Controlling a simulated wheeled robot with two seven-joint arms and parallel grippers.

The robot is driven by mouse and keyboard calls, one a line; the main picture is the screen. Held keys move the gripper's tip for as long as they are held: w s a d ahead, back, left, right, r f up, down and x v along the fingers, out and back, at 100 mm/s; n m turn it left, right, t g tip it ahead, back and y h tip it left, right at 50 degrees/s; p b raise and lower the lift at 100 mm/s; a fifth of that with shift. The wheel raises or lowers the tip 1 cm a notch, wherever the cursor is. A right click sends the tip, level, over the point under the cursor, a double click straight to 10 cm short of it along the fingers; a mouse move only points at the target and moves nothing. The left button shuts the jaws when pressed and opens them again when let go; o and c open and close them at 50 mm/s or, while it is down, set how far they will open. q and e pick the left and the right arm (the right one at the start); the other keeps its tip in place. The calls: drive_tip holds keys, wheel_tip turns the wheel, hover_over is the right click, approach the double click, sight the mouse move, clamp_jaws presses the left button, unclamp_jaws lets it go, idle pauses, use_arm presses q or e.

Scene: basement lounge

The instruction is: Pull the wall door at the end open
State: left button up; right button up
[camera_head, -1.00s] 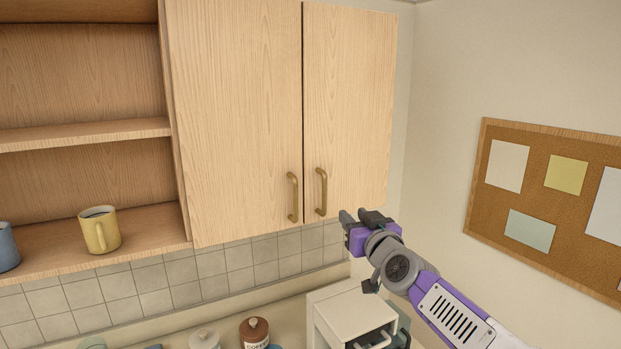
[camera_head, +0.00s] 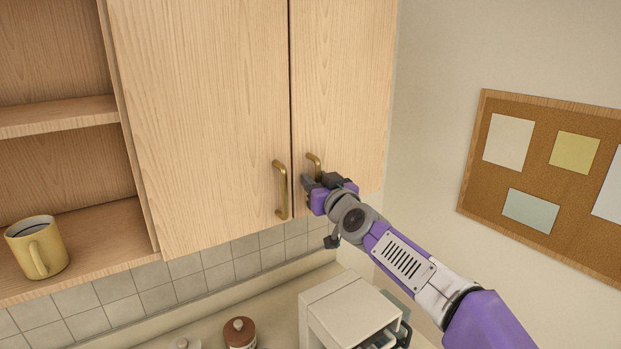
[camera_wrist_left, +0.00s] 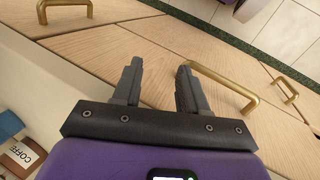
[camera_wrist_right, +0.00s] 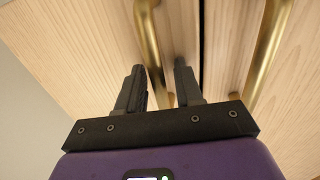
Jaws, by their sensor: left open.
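The end wall door (camera_head: 345,90) is the right-hand wood door of the wall cabinet, closed beside the corner wall. Its brass handle (camera_head: 313,160) is partly hidden by my right gripper (camera_head: 319,184). In the right wrist view this handle (camera_wrist_right: 148,38) runs down between the fingers of my right gripper (camera_wrist_right: 158,82), which stand apart; I see no clear grip on it. My left gripper (camera_wrist_left: 158,75) is out of the head view. In the left wrist view it is open and empty above lower wood fronts, with a brass handle (camera_wrist_left: 232,88) near one fingertip.
The neighbouring door (camera_head: 205,110) is closed, its handle (camera_head: 280,190) close to my right gripper. An open shelf holds a yellow mug (camera_head: 37,248). Below are a white appliance (camera_head: 345,310) and a brown-lidded jar (camera_head: 240,333). A corkboard (camera_head: 480,190) hangs on the right wall.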

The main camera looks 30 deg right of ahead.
drive_tip(key=shift+s+r, duration=0.1)
drive_tip(key=shift+s, duration=0.05)
drive_tip(key=shift+c, duration=0.3)
clamp_jaws()
